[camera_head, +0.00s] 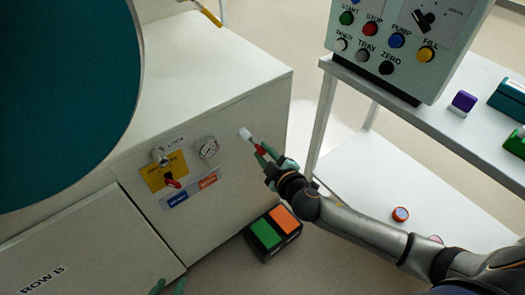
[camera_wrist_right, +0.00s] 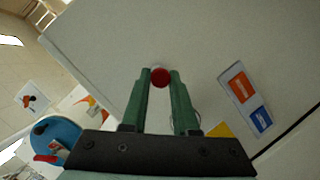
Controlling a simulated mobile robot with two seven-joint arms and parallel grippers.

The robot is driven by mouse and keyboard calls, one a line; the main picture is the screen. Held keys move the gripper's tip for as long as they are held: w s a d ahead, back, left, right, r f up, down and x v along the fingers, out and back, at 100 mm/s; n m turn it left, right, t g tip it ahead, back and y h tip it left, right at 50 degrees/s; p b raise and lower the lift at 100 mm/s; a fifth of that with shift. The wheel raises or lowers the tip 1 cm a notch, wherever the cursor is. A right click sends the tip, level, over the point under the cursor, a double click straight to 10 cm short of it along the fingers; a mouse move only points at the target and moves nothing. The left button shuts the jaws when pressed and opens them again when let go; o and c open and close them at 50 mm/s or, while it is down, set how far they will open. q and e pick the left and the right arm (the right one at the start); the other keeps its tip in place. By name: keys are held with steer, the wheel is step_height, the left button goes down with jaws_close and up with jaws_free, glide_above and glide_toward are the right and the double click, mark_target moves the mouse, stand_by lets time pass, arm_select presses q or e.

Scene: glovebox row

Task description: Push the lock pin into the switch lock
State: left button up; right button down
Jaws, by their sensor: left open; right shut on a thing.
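My right gripper (camera_head: 266,160) is shut on a small red piece (camera_head: 259,149), apparently the lock pin. A pale end (camera_head: 244,132) shows beyond it, close to the cabinet front. Whether it touches the panel I cannot tell. In the right wrist view the round red end (camera_wrist_right: 160,77) sits between the fingertips (camera_wrist_right: 160,75). The switch lock, a metal cylinder (camera_head: 159,156) under the LOCK label, is left of the right gripper. Below it is a yellow plate (camera_head: 154,171) with a red switch handle (camera_head: 172,182). My left gripper (camera_head: 169,287) is open at the bottom edge, mostly out of frame.
The white cabinet (camera_head: 230,100) carries a round gauge (camera_head: 208,148) and a blue-and-orange label (camera_head: 190,188). A green-and-orange pedal box (camera_head: 246,233) is on the floor. A button panel (camera_head: 385,28) stands on a shelf at right. A large teal disc (camera_head: 60,90) blocks the upper left.

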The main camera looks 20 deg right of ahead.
steer(key=shift+s+d, duration=0.2)
steer(key=shift+s, duration=0.35)
steer(key=shift+s+d, duration=0.2)
steer(key=shift+s, duration=0.35)
stand_by(0.4)
steer(key=shift+s+d, duration=0.3)
steer(key=shift+s, duration=0.45)
steer(key=shift+s+d, duration=0.25)
steer(key=shift+s, duration=0.5)
steer(key=shift+s+d, duration=0.3)
steer(key=shift+s, duration=0.45)
arm_select(q)
steer(key=shift+r, duration=0.1)
